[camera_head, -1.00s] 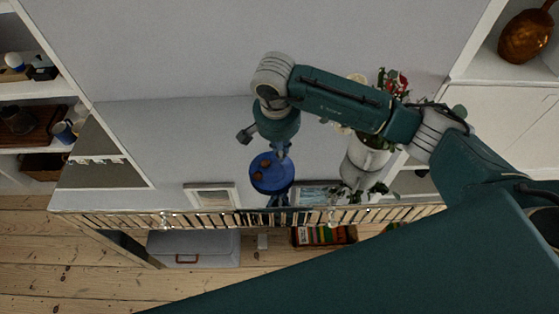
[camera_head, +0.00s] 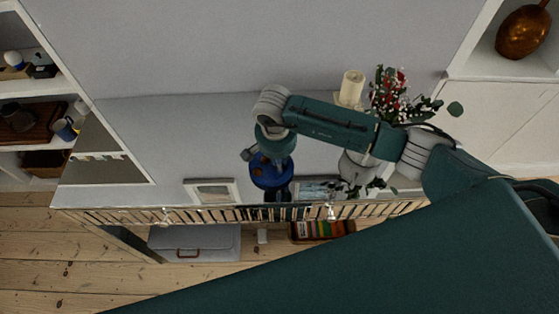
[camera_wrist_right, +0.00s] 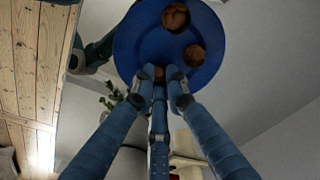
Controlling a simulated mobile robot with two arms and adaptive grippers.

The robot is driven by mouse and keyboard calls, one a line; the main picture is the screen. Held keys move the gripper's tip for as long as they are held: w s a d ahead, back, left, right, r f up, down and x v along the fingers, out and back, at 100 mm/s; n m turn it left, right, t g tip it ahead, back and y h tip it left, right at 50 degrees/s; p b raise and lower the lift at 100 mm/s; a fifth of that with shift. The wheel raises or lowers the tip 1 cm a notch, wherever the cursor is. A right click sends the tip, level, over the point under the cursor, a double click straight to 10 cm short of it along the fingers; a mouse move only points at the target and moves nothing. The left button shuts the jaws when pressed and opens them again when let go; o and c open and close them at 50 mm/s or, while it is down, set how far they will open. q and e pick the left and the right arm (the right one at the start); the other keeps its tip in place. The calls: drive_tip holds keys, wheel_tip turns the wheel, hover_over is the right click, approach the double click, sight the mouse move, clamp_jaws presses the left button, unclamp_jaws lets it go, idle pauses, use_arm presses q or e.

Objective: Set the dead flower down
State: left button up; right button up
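My right gripper (camera_head: 268,158) hangs over a round blue plate (camera_head: 268,178) on the narrow shelf top. In the right wrist view, its blue fingers (camera_wrist_right: 155,82) come together at the near edge of the blue plate (camera_wrist_right: 135,45). A small brown lump shows between the fingertips; whether they grip it is unclear. Two more brown round lumps (camera_wrist_right: 194,55) lie on the plate. I cannot pick out a dead flower for certain. Red flowers with leaves (camera_head: 388,95) stand above a pale vase (camera_head: 355,165), with dark leaves at its base. My left gripper is not in view.
A cream candle (camera_head: 351,86) stands left of the flowers. A picture frame (camera_head: 211,191) lies left of the plate. A grey case (camera_head: 195,242) and a row of books (camera_head: 322,230) are below. A copper vase (camera_head: 524,32) sits at upper right.

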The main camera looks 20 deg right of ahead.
drive_tip(key=shift+o, duration=0.7)
drive_tip(key=shift+r+p, duration=0.25)
drive_tip(key=shift+p, duration=0.1)
wheel_tip(320, 180, up, 12)
drive_tip(key=s+a+b, duration=0.1)
drive_tip(key=b, duration=0.3)
drive_tip(key=shift+f, duration=0.15)
drive_tip(key=o, duration=2)
